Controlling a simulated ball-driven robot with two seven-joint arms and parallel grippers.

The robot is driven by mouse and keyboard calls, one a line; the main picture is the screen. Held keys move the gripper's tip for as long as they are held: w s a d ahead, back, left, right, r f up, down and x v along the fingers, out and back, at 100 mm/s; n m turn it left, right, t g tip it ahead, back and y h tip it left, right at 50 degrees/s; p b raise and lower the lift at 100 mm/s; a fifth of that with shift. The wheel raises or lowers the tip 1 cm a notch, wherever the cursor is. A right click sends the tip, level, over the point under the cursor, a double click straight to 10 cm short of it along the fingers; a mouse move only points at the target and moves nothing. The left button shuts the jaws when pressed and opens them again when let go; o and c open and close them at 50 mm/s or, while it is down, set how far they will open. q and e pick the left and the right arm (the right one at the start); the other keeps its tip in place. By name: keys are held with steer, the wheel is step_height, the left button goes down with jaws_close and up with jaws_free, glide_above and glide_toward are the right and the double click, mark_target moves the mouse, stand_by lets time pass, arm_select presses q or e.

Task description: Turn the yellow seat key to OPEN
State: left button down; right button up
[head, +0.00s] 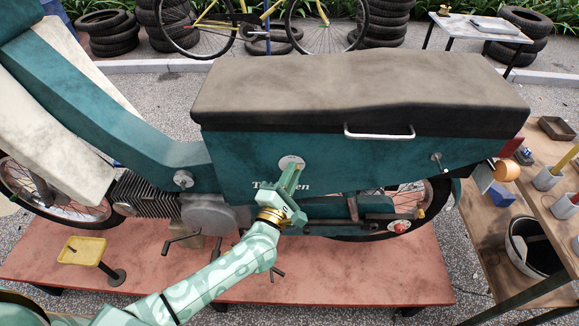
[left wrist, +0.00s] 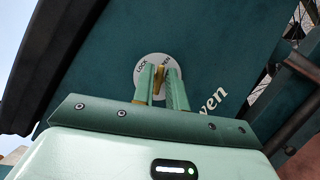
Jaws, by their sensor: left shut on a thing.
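The lock's round silver plate (head: 291,161) sits on the teal side panel of the moped, below the dark seat (head: 355,90). In the left wrist view the plate (left wrist: 148,64) reads LOCK on its left and a partly covered word on its right. The yellow key (left wrist: 159,80) stands out from the plate between my left fingers. My left gripper (head: 288,177) is shut on the key; it also shows in the left wrist view (left wrist: 160,86). The fingers hide the lower plate and part of the key. In the head view the key is hidden. My right gripper is not in view.
The moped stands on a red platform (head: 350,270). A silver grab handle (head: 379,132) is on the seat's side. A wooden bench (head: 535,210) with cups and a bucket (head: 535,245) are at the right. A small yellow pedal-like plate (head: 82,250) is at lower left.

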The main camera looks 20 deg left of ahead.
arm_select(q)
steer(key=shift+m+g+h+p, duration=0.3)
steer(key=shift+m+g+p, duration=0.5)
steer(key=shift+m+p, duration=1.05)
steer(key=shift+f, duration=0.1)
steer(key=c, duration=1.6)
jaws_free()
steer(key=shift+o, duration=0.2)
steer(key=s+a+p, duration=0.1)
steer(key=s, duration=1.5)
steer(key=shift+a+f, duration=0.35)
steer(key=shift+f, duration=0.1)
steer(key=shift+s, duration=0.1)
